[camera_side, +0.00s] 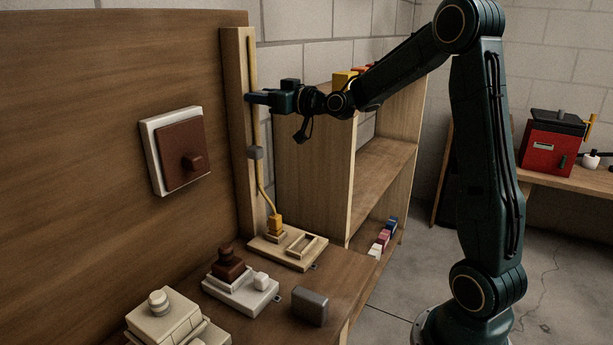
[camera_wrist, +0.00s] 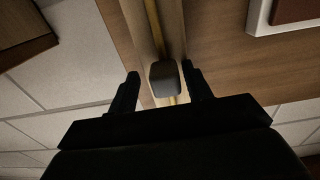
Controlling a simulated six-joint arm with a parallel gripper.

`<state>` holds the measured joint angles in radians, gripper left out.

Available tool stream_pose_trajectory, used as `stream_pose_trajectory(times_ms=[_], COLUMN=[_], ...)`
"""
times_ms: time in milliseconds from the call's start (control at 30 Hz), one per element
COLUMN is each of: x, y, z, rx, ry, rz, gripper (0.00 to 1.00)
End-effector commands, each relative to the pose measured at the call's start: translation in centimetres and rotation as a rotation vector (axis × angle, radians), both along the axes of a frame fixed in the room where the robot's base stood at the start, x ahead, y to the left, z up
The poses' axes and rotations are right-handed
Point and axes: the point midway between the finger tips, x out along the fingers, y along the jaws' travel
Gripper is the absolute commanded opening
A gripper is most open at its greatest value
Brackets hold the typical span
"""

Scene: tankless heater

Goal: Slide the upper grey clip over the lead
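My gripper (camera_side: 252,97) is at the upper part of the upright wooden post (camera_side: 234,75). In the wrist view my gripper (camera_wrist: 160,70) is open, with a dark finger on each side of a grey clip (camera_wrist: 165,78). The gap is wider on the left finger's side. This appears to be the upper clip; in the side view my gripper hides it. The yellow lead (camera_side: 253,60) runs down the post and shows above and below the clip in the wrist view (camera_wrist: 153,18). I cannot tell whether the clip covers it. A lower grey clip (camera_side: 255,152) sits further down the post.
The lead ends at a yellow plug on a wooden base (camera_side: 262,250). A brown-and-white wall unit (camera_side: 182,150) is left of the post. A wooden shelf (camera_side: 315,160) stands close on the right. Switch-like blocks and a grey block (camera_side: 310,305) lie on the bench.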

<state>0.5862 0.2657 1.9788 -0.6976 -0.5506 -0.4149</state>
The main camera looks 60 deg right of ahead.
Motion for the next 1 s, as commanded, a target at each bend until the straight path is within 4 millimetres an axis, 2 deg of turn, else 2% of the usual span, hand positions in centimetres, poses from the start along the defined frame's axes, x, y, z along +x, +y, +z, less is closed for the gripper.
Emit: stream_pose_trajectory(times_ms=[333,533,667,1000], x=[-0.1,-1.2,-2.5,-7.8], y=[0.2,0.2,0.2,0.1], z=[0.0,0.0,0.0,0.0], rx=[0.002,0.003,0.003,0.003], ry=[0.001,0.002,0.001,0.002], rz=[0.005,0.004,0.003,0.0], gripper=[0.49,0.49,0.49,0.49])
